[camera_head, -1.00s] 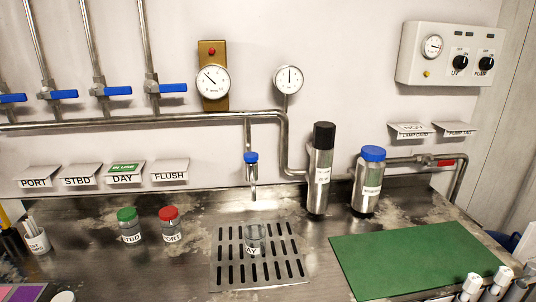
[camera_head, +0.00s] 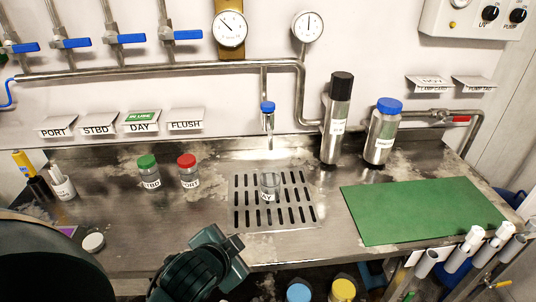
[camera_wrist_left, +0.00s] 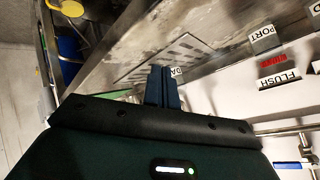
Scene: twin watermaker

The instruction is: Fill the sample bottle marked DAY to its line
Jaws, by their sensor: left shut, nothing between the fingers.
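The clear, uncapped DAY bottle (camera_head: 269,187) stands upright on the slotted drain grate (camera_head: 243,215), below the blue-handled tap (camera_head: 268,108). Its label is partly turned away; its fill line and water level cannot be made out. My left gripper (camera_head: 236,244) is shut and empty over the counter's front edge, in front of the grate and apart from the bottle. In the left wrist view its closed fingers (camera_wrist_left: 163,86) hide most of the bottle; part of the label (camera_wrist_left: 177,72) shows beside them. My right gripper is not in view.
The green-capped STBD bottle (camera_head: 149,172) and red-capped PORT bottle (camera_head: 188,171) stand left of the grate. A white cap (camera_head: 93,242) lies front left. Two metal bottles, black-capped (camera_head: 335,118) and blue-capped (camera_head: 382,132), stand behind the green mat (camera_head: 420,208). Blue-handled valves (camera_head: 130,38) line the wall.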

